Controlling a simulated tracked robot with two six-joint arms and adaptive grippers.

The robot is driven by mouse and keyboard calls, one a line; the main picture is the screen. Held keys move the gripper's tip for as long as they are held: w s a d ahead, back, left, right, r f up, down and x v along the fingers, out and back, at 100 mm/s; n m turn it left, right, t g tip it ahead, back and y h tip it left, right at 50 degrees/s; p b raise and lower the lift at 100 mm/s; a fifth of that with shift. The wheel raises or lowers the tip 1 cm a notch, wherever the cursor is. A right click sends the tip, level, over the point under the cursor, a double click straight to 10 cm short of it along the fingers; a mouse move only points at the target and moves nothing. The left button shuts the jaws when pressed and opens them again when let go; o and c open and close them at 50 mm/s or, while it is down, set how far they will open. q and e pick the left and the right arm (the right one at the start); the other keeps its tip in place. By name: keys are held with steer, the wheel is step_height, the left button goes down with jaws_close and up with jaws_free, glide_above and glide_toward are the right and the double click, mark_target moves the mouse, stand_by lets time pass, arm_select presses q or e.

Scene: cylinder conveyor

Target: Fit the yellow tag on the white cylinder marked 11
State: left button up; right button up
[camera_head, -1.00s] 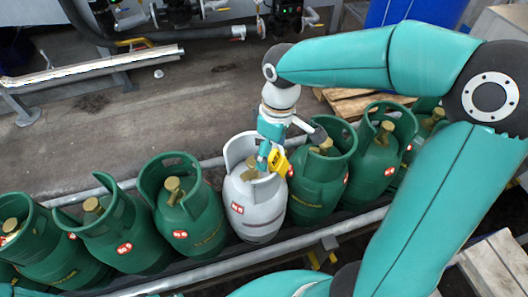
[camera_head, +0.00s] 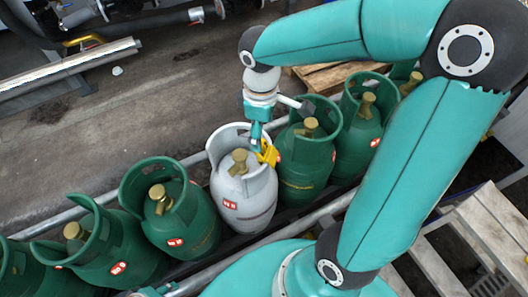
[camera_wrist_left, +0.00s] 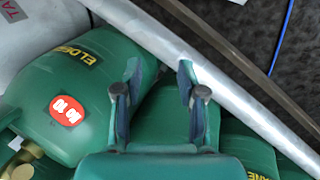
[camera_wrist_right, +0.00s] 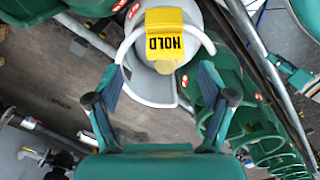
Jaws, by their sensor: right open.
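The white cylinder (camera_head: 243,200) stands upright in a row of green ones, with a red label whose number I cannot read. The yellow tag (camera_head: 267,153) is at the right side of its collar. In the right wrist view the tag (camera_wrist_right: 165,45), lettered HOLD, lies across the white collar (camera_wrist_right: 128,50) above the brass valve; whether it is fully seated I cannot tell. My right gripper (camera_head: 257,138) is just above the tag; its spread fingers (camera_wrist_right: 161,88) hold nothing. My left gripper (camera_wrist_left: 160,98) is open and empty, over a green cylinder (camera_wrist_left: 75,95).
Green cylinders (camera_head: 308,165) (camera_head: 185,222) stand close on both sides of the white one. A metal rail (camera_head: 75,214) runs along the row. Wooden pallets (camera_head: 480,235) lie at the right. Pipes (camera_head: 75,70) cross the upper left; bare ground lies between.

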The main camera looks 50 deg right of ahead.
arm_select(q)
steer(key=shift+f, duration=0.1)
arm_select(e)
steer(key=shift+s+a+f, duration=0.1)
steer(key=shift+a+f, duration=0.05)
steer(key=shift+f, duration=1.55)
steer(key=shift+s+a+f, duration=0.1)
steer(key=shift+a+f, duration=0.05)
steer(key=shift+f, duration=1.55)
steer(key=c, duration=1.2)
steer(key=shift+r, duration=0.15)
arm_select(q)
step_height(320, 180, up, 2)
steer(key=shift+p, duration=0.9)
arm_select(e)
step_height(320, 180, up, 20)
steer(key=shift+f, duration=0.1)
